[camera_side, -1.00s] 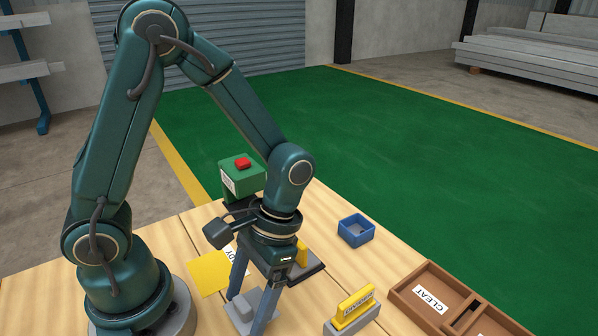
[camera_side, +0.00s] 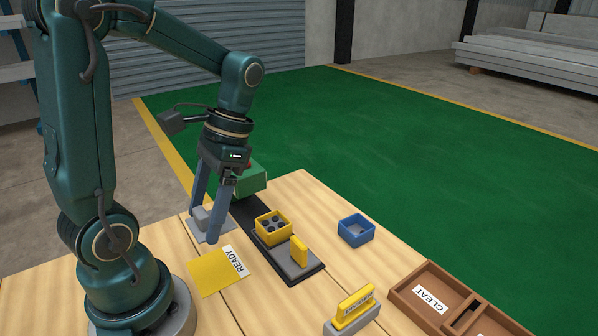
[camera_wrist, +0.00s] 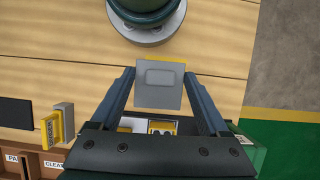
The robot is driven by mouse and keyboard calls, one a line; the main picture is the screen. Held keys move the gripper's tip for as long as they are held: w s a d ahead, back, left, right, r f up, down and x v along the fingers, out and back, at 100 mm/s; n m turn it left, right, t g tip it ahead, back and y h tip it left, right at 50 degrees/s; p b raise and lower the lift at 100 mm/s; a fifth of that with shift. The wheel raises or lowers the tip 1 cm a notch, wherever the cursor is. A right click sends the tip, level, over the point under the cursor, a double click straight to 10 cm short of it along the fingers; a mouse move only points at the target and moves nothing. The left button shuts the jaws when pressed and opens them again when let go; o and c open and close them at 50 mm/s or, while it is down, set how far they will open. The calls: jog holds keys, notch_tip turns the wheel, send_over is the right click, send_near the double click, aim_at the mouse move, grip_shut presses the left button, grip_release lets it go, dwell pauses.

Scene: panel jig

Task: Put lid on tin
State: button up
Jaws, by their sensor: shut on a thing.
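The lid is a light grey square plate with a raised block on top. My gripper (camera_side: 212,226) is shut on the lid (camera_side: 203,228), and the lid also shows between the fingers in the wrist view (camera_wrist: 160,96). The tin seems to be the yellow open box (camera_side: 272,228) with several dark round shapes inside, on a dark strip. The lid is to the left of this box, apart from it. In the wrist view the box (camera_wrist: 163,126) shows partly behind my gripper.
A yellow READY pad (camera_side: 212,273) lies in front of my gripper. A yellow upright block (camera_side: 299,251) on a grey base stands beside the tin. A blue open box (camera_side: 356,230) is to the right. A green box (camera_side: 252,179) stands behind. A brown CLEAT tray (camera_side: 445,290) is at front right.

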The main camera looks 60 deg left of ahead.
jog(key=w+d+r, duration=0.2)
jog(key=w+r, duration=0.1)
jog(key=w, duration=0.3)
jog(key=w+d+r, duration=0.1)
jog(key=w+r, duration=0.2)
jog(key=w, duration=0.3)
jog(key=d+f+n, duration=0.2)
jog(key=d+f, duration=0.1)
jog(key=d, duration=0.5)
jog(key=s+d+f, duration=0.3)
jog(key=s+d, duration=0.2)
jog(key=d, duration=0.2)
jog(key=s+d+f+m, duration=0.1)
jog(key=s+d+f, duration=0.2)
jog(key=s+d, duration=0.3)
jog(key=s+d+f+m, duration=0.1)
jog(key=s+d+f, duration=0.2)
jog(key=d, duration=0.6)
jog(key=shift+s+f, duration=0.2)
jog(key=shift+s, duration=1.15)
jog(key=shift+s+f, duration=0.1)
jog(key=shift+f, duration=1.95)
jog(key=shift+f, duration=0.1)
